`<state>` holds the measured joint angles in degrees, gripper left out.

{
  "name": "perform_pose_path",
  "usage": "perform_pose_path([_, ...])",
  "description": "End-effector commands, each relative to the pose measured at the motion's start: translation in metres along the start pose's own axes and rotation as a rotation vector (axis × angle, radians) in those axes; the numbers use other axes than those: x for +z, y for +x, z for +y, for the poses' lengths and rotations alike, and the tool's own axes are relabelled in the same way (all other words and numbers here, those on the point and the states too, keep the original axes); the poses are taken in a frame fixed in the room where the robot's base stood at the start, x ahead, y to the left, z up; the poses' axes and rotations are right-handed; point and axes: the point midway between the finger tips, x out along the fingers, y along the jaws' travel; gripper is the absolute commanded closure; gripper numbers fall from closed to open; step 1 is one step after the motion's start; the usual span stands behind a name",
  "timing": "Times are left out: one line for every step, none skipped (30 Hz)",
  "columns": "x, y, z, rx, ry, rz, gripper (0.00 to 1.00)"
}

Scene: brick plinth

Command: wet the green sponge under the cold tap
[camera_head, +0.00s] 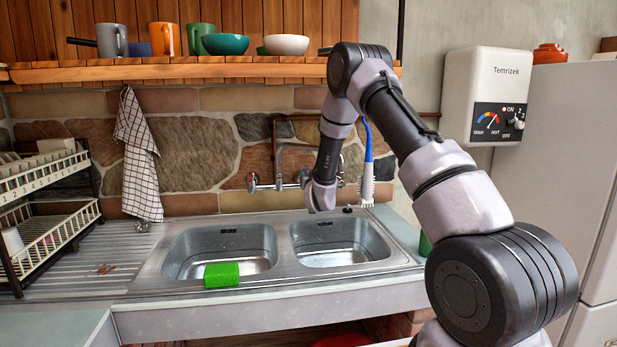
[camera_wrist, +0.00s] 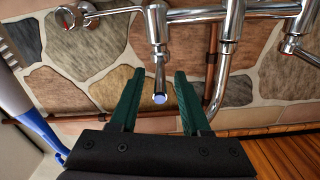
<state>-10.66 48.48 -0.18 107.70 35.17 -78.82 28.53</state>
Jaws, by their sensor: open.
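The green sponge (camera_head: 222,275) lies on the front rim of the sink, before the left basin (camera_head: 222,250). The wall tap (camera_head: 278,170) stands behind the basins, partly hidden by my arm. In the wrist view, my gripper (camera_wrist: 159,73) is open with nothing held. A tap handle (camera_wrist: 63,18) is at the upper left and another (camera_wrist: 290,45) at the right. My fingers are not visible in the head view, and the sponge is well away from my wrist.
A brush (camera_head: 367,170) hangs right of my wrist. A dish rack (camera_head: 45,195) and a checked towel (camera_head: 138,155) are at the left. A shelf (camera_head: 200,71) with mugs and bowls is above, and a water heater (camera_head: 500,95) is at the right.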

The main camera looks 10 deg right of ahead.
Motion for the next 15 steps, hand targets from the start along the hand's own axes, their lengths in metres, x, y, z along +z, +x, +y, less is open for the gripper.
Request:
perform_pose_path([0.0004, 0.0024, 0.0003, 0.0, 0.0, -0.001, 0.53])
perform_pose_path([0.0003, 0.0033, 0.0003, 0.0, 0.0, -0.001, 0.53])
perform_pose_path([0.0001, 0.0042, 0.0002, 0.0, -0.001, 0.0, 0.53])
perform_pose_path([0.0, 0.0045, 0.0001, 0.0, -0.001, 0.0, 0.53])
perform_pose_path([-0.0001, 0.0047, 0.0001, 0.0, -0.001, 0.0, 0.53])
perform_pose_path([-0.0001, 0.0047, 0.0001, 0.0, -0.001, 0.0, 0.53])
perform_pose_path([-0.0002, 0.0046, 0.0001, 0.0, -0.001, 0.0, 0.53])
perform_pose_path([-0.0001, 0.0045, 0.0001, 0.0, -0.001, 0.0, 0.53])
perform_pose_path([-0.0001, 0.0045, 0.0001, 0.0, -0.001, 0.0, 0.53])
perform_pose_path([-0.0001, 0.0044, 0.0001, 0.0, -0.001, 0.0, 0.53])
perform_pose_path([-0.0001, 0.0044, 0.0, 0.0, -0.001, 0.0, 0.64])
perform_pose_path([-0.0002, 0.0044, 0.0001, 0.0, -0.001, 0.0, 0.8])
perform_pose_path([-0.0002, 0.0043, 0.0, 0.0, -0.001, 0.0, 0.91])
perform_pose_path([-0.0002, 0.0043, 0.0, 0.0, 0.0, 0.0, 1.0])
perform_pose_path([-0.0002, 0.0043, 0.0, 0.0, 0.0, 0.0, 1.0])
